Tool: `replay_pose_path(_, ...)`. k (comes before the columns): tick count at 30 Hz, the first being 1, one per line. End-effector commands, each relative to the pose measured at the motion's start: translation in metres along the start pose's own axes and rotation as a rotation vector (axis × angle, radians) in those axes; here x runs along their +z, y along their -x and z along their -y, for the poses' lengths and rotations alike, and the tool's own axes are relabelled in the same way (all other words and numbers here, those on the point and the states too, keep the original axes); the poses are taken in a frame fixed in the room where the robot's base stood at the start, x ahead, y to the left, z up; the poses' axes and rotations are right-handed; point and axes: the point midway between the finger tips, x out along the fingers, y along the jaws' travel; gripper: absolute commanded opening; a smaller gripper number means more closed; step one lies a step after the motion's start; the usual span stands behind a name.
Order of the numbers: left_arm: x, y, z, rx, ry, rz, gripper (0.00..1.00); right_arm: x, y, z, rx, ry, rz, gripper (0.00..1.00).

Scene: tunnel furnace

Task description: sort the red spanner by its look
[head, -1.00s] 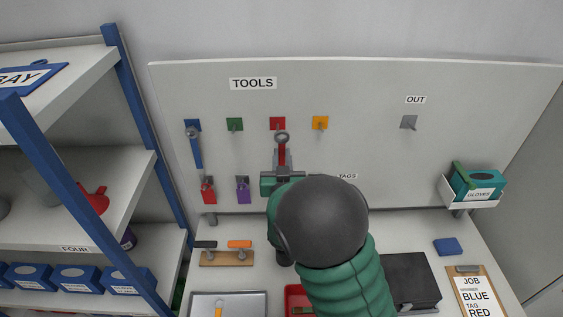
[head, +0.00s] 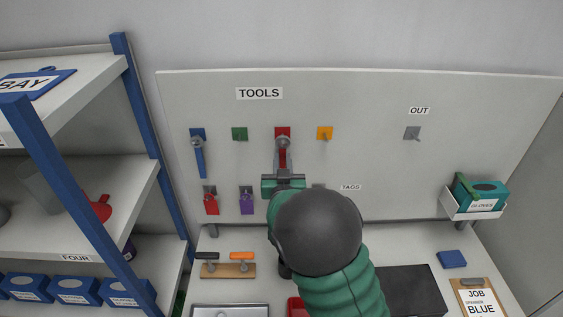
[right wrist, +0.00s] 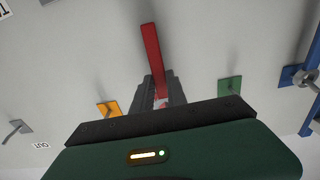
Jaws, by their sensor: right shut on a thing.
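The red spanner (head: 282,159) hangs upright in my right gripper (head: 283,178), in front of the tool board (head: 370,130). Its grey ring end is at the lower edge of the red hook plate (head: 282,131); I cannot tell whether the ring is on the hook. In the right wrist view the red handle (right wrist: 152,52) sticks out beyond the dark jaws, which are shut on the spanner. My right forearm hides part of the board and bench. My left gripper is not in view.
A blue spanner (head: 199,158) hangs at left. The green (head: 239,133) and orange (head: 325,132) hooks are bare, as is the grey hook (head: 412,133) under OUT. Red (head: 211,205) and purple (head: 247,203) tags hang below. A job clipboard (head: 480,300) lies at lower right.

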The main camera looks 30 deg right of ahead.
Motion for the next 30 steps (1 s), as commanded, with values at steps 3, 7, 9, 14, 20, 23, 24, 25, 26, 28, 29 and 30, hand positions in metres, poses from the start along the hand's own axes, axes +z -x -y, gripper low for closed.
replay_pose_path(3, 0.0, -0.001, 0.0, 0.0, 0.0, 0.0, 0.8, 0.007, 0.003, 0.002, -0.007, 0.005, 0.016, 0.0)
replay_pose_path(7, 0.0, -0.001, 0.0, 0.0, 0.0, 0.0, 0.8, 0.007, 0.003, 0.003, -0.008, 0.006, 0.016, 0.22)
replay_pose_path(9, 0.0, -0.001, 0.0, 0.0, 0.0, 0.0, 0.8, 0.007, 0.003, 0.003, -0.007, 0.005, 0.015, 0.31)
replay_pose_path(14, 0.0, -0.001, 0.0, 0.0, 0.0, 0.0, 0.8, 0.004, 0.002, 0.002, -0.006, 0.004, 0.01, 0.43)
replay_pose_path(20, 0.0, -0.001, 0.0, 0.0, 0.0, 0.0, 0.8, 0.004, 0.003, 0.002, -0.006, 0.003, 0.008, 0.43)
replay_pose_path(23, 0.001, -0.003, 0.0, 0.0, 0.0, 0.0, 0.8, 0.004, 0.007, 0.002, -0.007, 0.001, 0.007, 0.43)
replay_pose_path(24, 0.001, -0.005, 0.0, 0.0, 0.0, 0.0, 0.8, 0.005, 0.012, 0.003, -0.007, 0.001, 0.008, 0.43)
replay_pose_path(25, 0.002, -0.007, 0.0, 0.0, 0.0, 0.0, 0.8, 0.005, 0.017, 0.003, -0.008, 0.0, 0.007, 0.43)
replay_pose_path(26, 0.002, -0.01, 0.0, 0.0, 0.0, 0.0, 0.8, 0.006, 0.022, 0.003, -0.008, 0.001, 0.007, 0.43)
replay_pose_path(28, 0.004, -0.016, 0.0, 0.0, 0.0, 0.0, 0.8, 0.006, 0.04, 0.003, -0.009, -0.002, 0.006, 0.43)
replay_pose_path(29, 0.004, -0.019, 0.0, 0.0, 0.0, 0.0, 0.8, 0.007, 0.049, 0.003, -0.01, -0.001, 0.007, 0.43)
replay_pose_path(30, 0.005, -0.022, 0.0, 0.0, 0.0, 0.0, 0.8, 0.007, 0.061, 0.003, -0.01, -0.002, 0.006, 0.43)
